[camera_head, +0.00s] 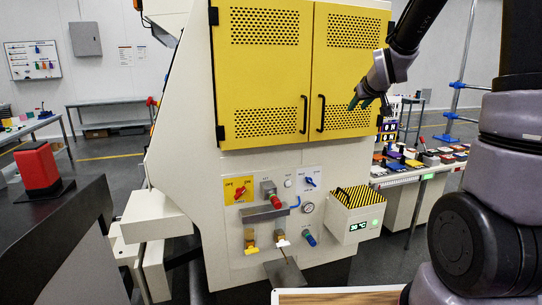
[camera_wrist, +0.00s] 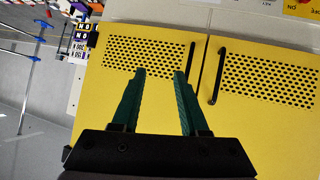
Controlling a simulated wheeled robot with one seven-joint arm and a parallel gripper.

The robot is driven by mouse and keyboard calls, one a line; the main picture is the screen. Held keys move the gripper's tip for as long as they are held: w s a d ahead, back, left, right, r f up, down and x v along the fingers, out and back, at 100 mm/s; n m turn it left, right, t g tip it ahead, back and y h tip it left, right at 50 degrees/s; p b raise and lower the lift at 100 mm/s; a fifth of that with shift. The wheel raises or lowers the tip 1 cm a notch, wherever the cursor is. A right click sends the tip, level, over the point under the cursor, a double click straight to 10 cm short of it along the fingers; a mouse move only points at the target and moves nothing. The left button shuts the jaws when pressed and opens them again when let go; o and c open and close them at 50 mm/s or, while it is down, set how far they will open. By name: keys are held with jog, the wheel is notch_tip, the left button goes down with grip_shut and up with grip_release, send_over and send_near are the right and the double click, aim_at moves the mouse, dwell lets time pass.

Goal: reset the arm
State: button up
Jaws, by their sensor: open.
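My gripper (camera_head: 369,101) is at the upper right in the head view, in front of the right yellow door of the machine. In the wrist view my gripper (camera_wrist: 158,75) shows two green fingers spread apart with nothing between them. Behind them are the yellow cabinet doors (camera_wrist: 125,100) with perforated panels and two dark handles. The fingertips appear close to the door handles in the wrist view, but I cannot tell the distance. The doors (camera_head: 262,75) are shut in the head view.
Below the doors is a control panel (camera_head: 245,215) with knobs, levers and a gauge. A striped box (camera_head: 355,196) with a green display juts out at its right. A table with colored items (camera_head: 415,160) stands at the right. A dark counter with a red block (camera_head: 38,168) is at the left.

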jog(key=s+a+r+m+g, duration=0.1)
jog(key=s+r+m, duration=0.1)
jog(key=s, duration=0.8)
jog(key=s+a+r+m+g+y, duration=0.1)
jog(key=s+r+m, duration=0.1)
jog(key=s, duration=0.9)
jog(key=s+a+r+m+g+y, duration=0.1)
jog(key=s+r+m+g, duration=0.1)
jog(key=s, duration=0.9)
jog(key=shift+a, duration=0.35)
